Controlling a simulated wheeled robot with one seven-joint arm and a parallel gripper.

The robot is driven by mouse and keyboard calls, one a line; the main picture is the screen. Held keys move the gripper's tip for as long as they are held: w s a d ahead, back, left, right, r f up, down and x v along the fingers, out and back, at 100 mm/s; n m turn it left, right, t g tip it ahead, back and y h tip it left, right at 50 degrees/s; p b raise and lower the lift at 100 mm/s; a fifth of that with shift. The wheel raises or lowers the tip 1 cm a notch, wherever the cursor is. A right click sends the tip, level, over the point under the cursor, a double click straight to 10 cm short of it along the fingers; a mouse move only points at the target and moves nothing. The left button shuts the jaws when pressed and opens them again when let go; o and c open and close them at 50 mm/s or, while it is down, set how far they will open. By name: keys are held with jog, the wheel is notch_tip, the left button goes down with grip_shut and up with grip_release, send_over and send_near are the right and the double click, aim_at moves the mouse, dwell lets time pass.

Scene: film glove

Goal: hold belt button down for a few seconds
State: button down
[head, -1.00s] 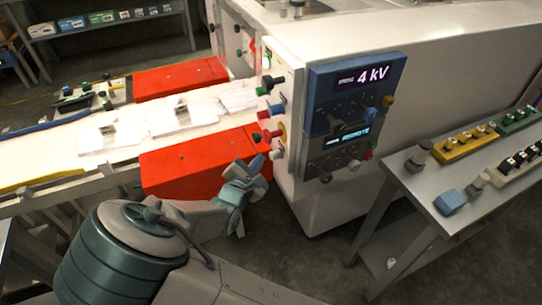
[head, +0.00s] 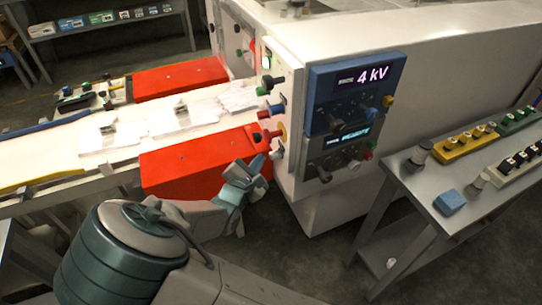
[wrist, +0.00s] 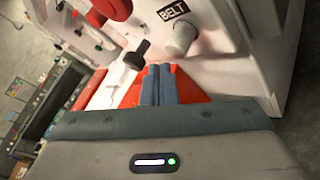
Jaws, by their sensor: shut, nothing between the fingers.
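The BELT label (wrist: 174,10) is on the white panel in the wrist view. A pale round button (wrist: 180,38) sticks out just below that label. In the head view a pale button (head: 277,154) is low on the machine's side panel. My gripper (wrist: 158,70) is shut and empty, its fingertips just short of the pale button and slightly left of it in the wrist view. In the head view my gripper (head: 262,163) is beside the lower panel buttons. A small gap seems to remain; contact cannot be confirmed.
A black knob (wrist: 137,54) stands close left of my fingertips. A red cover (head: 195,165) lies beside my gripper, next to the white conveyor (head: 60,150). A control box with a 4 kV display (head: 350,80) is on the machine's front. A metal table (head: 425,195) stands right.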

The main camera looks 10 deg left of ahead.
jog(key=shift+w+d, duration=0.15)
jog(key=shift+d, duration=0.2)
jog(key=shift+w+d+b, duration=0.25)
jog(key=shift+d+b, duration=0.15)
dwell(1.6)
dwell(2.5)
jog(key=shift+s+a+p, duration=0.3)
jog(key=shift+s+a, duration=0.15)
jog(key=shift+a, duration=0.3)
jog(key=shift+a, duration=0.1)
jog(key=s+a, duration=0.1)
jog(key=a+p, duration=0.1)
jog(key=s+a, duration=0.1)
jog(key=a, duration=0.1)
jog(key=shift+s, duration=0.35)
